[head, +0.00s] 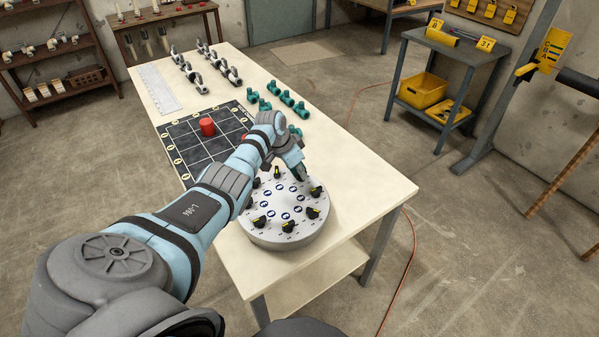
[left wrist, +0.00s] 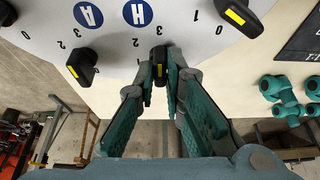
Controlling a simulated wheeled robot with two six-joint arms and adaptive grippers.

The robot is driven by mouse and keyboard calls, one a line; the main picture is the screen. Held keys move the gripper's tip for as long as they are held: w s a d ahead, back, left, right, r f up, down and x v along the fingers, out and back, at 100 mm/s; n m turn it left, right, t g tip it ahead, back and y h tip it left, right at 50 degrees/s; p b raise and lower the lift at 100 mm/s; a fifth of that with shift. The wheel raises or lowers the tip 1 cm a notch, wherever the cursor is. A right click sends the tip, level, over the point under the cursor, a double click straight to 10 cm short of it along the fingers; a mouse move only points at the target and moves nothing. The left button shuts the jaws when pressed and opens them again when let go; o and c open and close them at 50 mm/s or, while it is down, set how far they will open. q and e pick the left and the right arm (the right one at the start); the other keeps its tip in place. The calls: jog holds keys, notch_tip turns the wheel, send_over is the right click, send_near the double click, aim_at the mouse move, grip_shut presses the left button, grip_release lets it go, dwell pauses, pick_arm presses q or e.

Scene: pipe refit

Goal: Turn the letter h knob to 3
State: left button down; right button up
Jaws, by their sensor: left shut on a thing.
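A round light-grey knob panel (head: 288,238) lies on the table, with several black knobs with yellow marks and blue letter discs. My left gripper (head: 300,176) reaches over its far right edge. In the left wrist view the blue letter H disc (left wrist: 138,12) appears upside down, and the letter h knob (left wrist: 158,54) stands at the rim below it. My left gripper (left wrist: 160,72) is shut on this knob, one finger on each side. The knob's yellow mark shows between the fingers. Numbers are printed around it, but the one it points to cannot be told.
Neighbouring knobs stand close on both sides, one by the letter A disc (left wrist: 88,14). Behind the panel are a dark grid board (head: 190,150) with a red cylinder (head: 207,127) and several teal pipe fittings (head: 290,101). The table's right edge is near the panel.

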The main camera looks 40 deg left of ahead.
dwell(0.4)
pick_arm(q)
jog(key=c, duration=1.7)
grip_release()
jog(key=v, duration=1.2)
jog(key=shift+w, duration=0.1)
